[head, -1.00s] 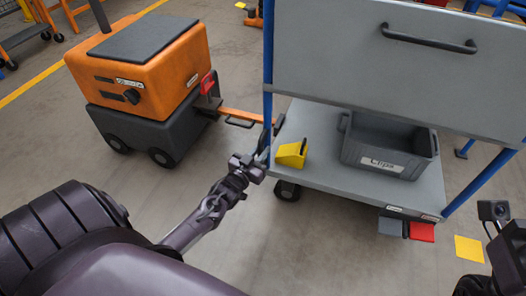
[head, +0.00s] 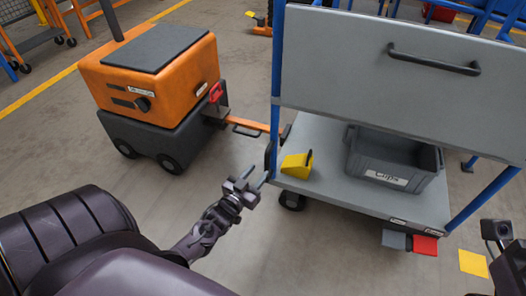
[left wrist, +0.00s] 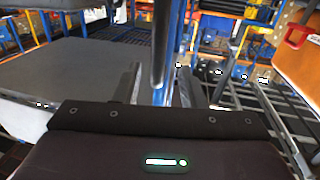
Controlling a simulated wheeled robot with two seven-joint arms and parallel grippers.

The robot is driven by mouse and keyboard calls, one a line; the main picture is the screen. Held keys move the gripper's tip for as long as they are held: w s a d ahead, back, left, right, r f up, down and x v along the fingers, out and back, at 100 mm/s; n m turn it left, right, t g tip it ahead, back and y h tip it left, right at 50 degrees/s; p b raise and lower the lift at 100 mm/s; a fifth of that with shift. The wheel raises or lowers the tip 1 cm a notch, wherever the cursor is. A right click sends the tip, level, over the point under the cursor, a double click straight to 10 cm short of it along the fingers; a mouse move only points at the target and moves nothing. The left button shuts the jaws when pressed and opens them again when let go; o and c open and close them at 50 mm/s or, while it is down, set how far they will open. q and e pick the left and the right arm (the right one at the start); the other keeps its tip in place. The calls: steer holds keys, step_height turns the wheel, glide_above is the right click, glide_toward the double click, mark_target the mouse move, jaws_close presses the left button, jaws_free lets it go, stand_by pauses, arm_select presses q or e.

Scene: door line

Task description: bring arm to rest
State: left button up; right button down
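My left arm reaches in from the lower left of the head view. Its gripper (head: 258,177) is open and empty, with the two fingers apart. It is in front of the grey cart's (head: 340,198) left blue post, with floor showing around it. In the left wrist view the two dark fingers (left wrist: 160,88) stand apart, with a blue post beyond the gap. At the right edge of the head view is a dark part of my right arm with a small camera. No right fingertips can be made out.
The cart carries a yellow wedge-shaped block (head: 297,165) and a grey labelled bin (head: 394,160). An orange tugger (head: 150,90) stands at the left, its orange bar (head: 252,124) reaching toward the cart. Bare floor lies between tugger, cart and my arm.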

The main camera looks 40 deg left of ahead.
arm_select(q)
steer(key=shift+s, duration=0.9)
steer(key=shift+d, duration=0.1)
